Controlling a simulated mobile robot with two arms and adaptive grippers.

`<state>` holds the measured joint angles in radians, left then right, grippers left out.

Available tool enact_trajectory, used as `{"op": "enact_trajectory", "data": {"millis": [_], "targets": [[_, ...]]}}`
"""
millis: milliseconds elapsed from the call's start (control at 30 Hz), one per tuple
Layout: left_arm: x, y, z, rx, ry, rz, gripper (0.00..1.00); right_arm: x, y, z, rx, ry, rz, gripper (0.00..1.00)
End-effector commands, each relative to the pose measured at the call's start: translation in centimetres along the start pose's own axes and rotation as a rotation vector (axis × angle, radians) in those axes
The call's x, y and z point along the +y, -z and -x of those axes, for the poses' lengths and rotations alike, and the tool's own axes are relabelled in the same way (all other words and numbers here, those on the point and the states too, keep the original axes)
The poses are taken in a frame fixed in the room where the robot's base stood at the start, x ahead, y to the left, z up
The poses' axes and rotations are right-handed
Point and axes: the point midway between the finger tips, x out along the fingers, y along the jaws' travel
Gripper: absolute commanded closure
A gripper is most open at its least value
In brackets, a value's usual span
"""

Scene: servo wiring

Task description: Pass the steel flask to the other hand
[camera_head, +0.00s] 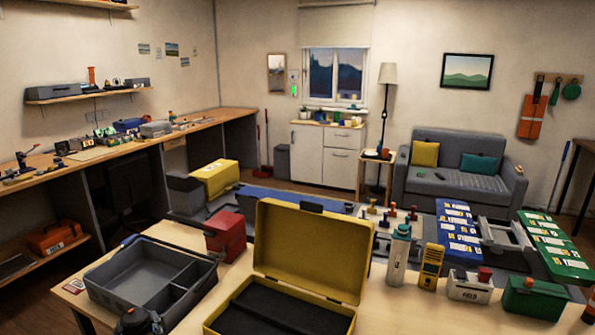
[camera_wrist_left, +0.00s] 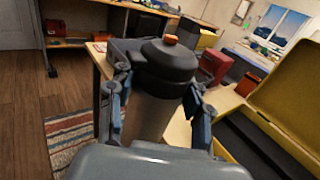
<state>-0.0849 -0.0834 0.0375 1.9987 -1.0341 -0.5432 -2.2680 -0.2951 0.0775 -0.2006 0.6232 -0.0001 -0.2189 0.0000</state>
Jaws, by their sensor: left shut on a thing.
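The steel flask has a grey body (camera_wrist_left: 148,116) and a wide black cap with an orange button. It stands between the two fingers of my left gripper (camera_wrist_left: 152,98), which is shut on its body, in the left wrist view. In the head view only the flask's black top (camera_head: 137,322) shows at the bottom edge, in front of the grey tray; its body is cut off by the frame. My right gripper is in neither view.
A grey divided tray (camera_head: 197,291), an open yellow case (camera_head: 312,243) and a red box (camera_head: 226,234) stand on the wooden table. A teal-capped bottle (camera_head: 398,258), a yellow meter (camera_head: 431,266) and small boxes stand at right.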

Motion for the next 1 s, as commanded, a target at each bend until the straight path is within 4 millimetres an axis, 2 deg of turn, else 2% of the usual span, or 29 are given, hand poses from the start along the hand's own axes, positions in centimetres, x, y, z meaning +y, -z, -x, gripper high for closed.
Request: {"op": "enact_trajectory", "data": {"millis": [233,400,500,600,700,1000], "targets": [[-1.6,1.9,9.1,0.004,0.222,-0.002,1.00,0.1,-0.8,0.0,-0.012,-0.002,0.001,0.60],[-2.6,1.7,15.3,0.003,0.370,0.001,1.00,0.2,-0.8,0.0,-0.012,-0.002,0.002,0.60],[-3.0,1.2,18.1,0.002,0.433,0.003,1.00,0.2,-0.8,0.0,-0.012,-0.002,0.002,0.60],[-3.2,0.8,20.0,0.000,0.476,0.003,1.00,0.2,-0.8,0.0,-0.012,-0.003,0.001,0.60],[-3.4,0.5,21.0,-0.002,0.499,0.002,1.00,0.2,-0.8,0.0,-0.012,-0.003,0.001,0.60],[-3.6,0.2,21.4,-0.006,0.515,0.002,1.00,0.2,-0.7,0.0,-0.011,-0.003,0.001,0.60]]}}
